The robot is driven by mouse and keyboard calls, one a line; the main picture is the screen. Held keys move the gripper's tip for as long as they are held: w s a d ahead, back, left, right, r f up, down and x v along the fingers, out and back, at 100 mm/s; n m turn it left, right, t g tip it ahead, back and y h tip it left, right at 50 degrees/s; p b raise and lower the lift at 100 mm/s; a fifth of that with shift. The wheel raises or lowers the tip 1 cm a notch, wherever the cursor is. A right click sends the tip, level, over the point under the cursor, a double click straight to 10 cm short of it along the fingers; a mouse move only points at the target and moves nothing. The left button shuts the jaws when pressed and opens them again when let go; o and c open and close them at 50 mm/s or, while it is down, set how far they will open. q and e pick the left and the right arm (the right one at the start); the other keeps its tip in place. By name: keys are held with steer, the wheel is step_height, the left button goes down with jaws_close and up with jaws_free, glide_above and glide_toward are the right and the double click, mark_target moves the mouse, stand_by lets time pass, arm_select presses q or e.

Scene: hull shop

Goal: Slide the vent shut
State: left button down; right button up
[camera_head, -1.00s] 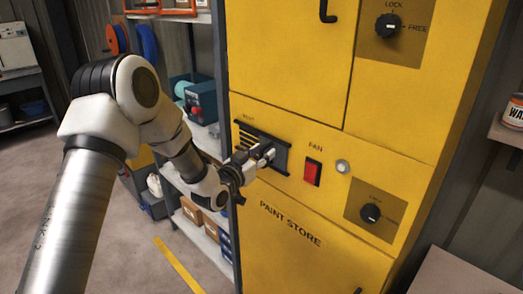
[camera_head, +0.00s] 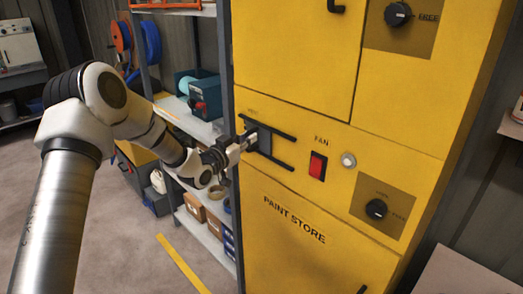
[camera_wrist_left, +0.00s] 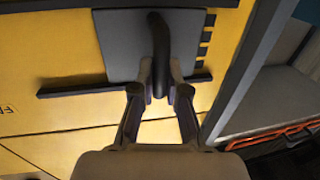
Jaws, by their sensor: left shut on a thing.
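The vent's grey slide plate (camera_head: 264,143) sits between two dark rails on the yellow paint store cabinet; it also shows in the left wrist view (camera_wrist_left: 123,40). It stands at the left end of the rails in the head view, with bare yellow panel to its right. A few dark vent slots (camera_wrist_left: 206,35) show past one plate edge in the wrist view. My left gripper (camera_head: 248,140) is shut on the plate's dark upright handle (camera_wrist_left: 160,35), with a finger on each side. My right gripper is out of view.
Right of the vent are a red fan switch (camera_head: 317,166), a pale round button (camera_head: 348,160) and a black knob (camera_head: 376,209). A shelf unit (camera_head: 205,130) with boxes stands close on the left, beside my left forearm.

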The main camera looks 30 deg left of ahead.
mark_target(249, 128)
arm_select(q)
steer(key=a, duration=0.1)
steer(key=w+a+r, duration=0.1)
steer(key=shift+a, duration=0.4)
steer(key=c, duration=1.2)
jaws_free()
steer(key=shift+w+a, duration=0.1)
steer(key=shift+a+f, duration=0.2)
steer(key=shift+a, duration=0.05)
steer(key=shift+d, duration=0.4)
steer(key=shift+s+a, duration=0.1)
steer(key=shift+s, duration=0.1)
steer(key=s, duration=0.4)
steer(key=s+a, duration=0.1)
steer(key=s, duration=0.6)
steer(key=shift+s+a, duration=0.25)
steer(key=shift+s, duration=0.05)
